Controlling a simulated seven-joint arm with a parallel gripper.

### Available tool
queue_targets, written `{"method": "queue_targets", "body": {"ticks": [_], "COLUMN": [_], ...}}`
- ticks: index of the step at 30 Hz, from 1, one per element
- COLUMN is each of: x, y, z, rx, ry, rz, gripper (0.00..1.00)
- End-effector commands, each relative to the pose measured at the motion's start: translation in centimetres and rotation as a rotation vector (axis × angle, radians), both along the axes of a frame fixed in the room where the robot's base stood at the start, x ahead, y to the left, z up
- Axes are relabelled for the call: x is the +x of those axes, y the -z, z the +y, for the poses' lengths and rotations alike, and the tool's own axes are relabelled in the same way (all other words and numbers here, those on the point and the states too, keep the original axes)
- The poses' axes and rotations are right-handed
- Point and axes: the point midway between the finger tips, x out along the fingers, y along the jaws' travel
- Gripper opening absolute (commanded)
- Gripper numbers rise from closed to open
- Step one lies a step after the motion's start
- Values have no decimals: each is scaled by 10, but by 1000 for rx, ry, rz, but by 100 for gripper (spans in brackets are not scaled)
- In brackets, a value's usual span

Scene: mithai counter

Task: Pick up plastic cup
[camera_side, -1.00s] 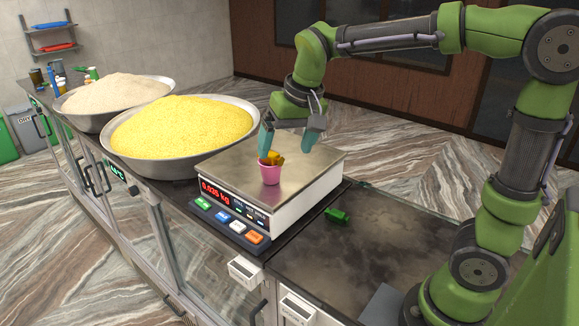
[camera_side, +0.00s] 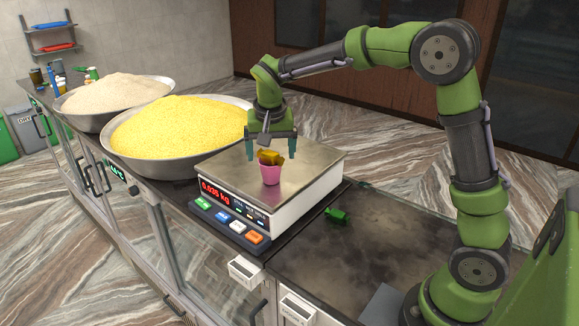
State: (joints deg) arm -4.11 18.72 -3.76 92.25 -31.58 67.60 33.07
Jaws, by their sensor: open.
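A small pink plastic cup (camera_side: 270,175) stands upright on the metal plate of the weighing scale (camera_side: 312,184). Yellow-brown pieces (camera_side: 270,157) stick up out of its top. My gripper (camera_side: 271,156) points down just above and behind the cup. Its two teal fingers are spread apart, one to the left and one to the right of the yellow-brown pieces. Whether the fingers touch anything cannot be told. The scale's red display reads 0.035 kg.
A large metal bowl of yellow grains (camera_side: 180,125) stands left of the scale, with a bowl of pale grains (camera_side: 115,93) behind it. A small green object (camera_side: 337,215) lies on the dark counter right of the scale. The counter (camera_side: 390,240) there is otherwise mostly clear.

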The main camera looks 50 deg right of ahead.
Motion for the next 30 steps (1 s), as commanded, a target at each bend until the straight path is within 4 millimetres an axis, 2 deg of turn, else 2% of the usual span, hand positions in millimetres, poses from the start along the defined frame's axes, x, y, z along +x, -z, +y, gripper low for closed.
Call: {"method": "queue_targets", "body": {"ticks": [7, 15, 24, 25, 30], "x": [3, 10, 12, 12, 12], "y": [19, 56, 61, 61, 61], "z": [-4, -9, -10, -10, -10], "rx": [0, 1, 1, 1, 1], "ry": [1, 1, 0, 0, 0], "rz": [3, 3, -1, -1, -1], "gripper": [91, 91, 91, 89, 63]}}
